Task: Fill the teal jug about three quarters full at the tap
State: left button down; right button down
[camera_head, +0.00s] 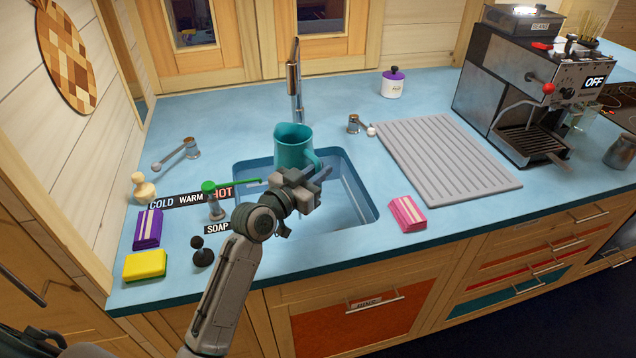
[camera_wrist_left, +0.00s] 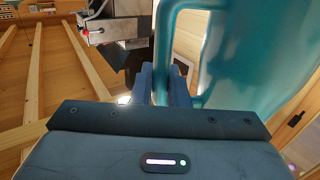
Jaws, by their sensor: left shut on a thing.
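The teal jug (camera_head: 293,150) is upright over the back part of the blue sink (camera_head: 362,205), its open top facing up. The tap (camera_head: 293,80) stands just behind it, its spout above and close to the jug's rim. I see no clear water stream, and the level inside the jug cannot be made out. My left gripper (camera_head: 316,172) is shut on the jug's handle at its right front. In the left wrist view the fingers (camera_wrist_left: 165,85) close around the handle beside the jug's teal wall (camera_wrist_left: 245,60). My right gripper is out of view.
A lever (camera_head: 178,155) lies left of the sink, another (camera_head: 357,125) right of the tap. A green-topped dispenser (camera_head: 211,198), yellow sponge (camera_head: 145,265) and purple packet (camera_head: 147,229) stand front left. The drainboard (camera_head: 445,160), pink packet (camera_head: 406,214) and coffee machine (camera_head: 515,90) are right.

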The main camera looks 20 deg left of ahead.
pick_arm(q)
jog(key=w, duration=0.1)
jog(key=w+a+b, duration=0.1)
jog(key=shift+w, duration=0.4)
jog(key=shift+w+a+r+b, duration=0.1)
jog(key=shift+w+a+b, duration=0.15)
jog(key=shift+w, duration=0.4)
jog(key=shift+w+a+b, duration=0.15)
jog(key=shift+w+b, duration=0.15)
jog(key=shift+w, duration=0.3)
dwell(0.6)
dwell(5.6)
